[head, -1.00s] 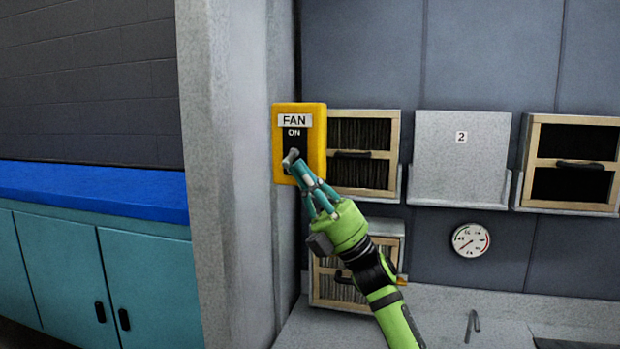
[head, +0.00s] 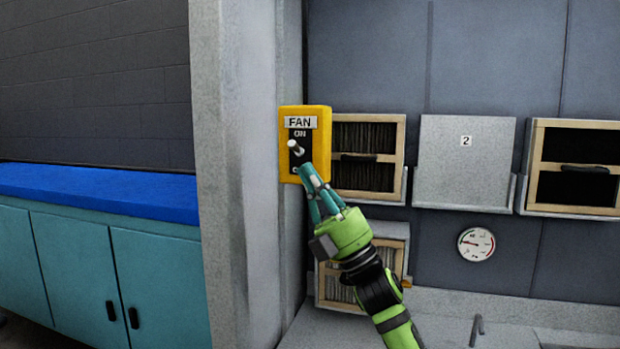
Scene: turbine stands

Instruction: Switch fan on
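The yellow fan switch box (head: 322,148) hangs on the wall beside the grey pillar. It bears a FAN label and the word ON on its dark face. Its small grey lever (head: 295,147) is tilted up, just under the word ON. My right gripper (head: 307,172) is just below and to the right of the lever, in front of the box's lower part, with its teal fingers together and nothing seen between them. I cannot tell whether the fingertips touch the box or lever. The lower end of the dark face is partly hidden. My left gripper is out of view.
Wood-framed filters (head: 368,157) and a grey panel marked 2 (head: 464,160) are on the wall to the right. A round gauge (head: 476,244) has its needle pointing left. The grey pillar (head: 250,190) stands close on the left, beyond it a blue-topped cabinet (head: 90,190).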

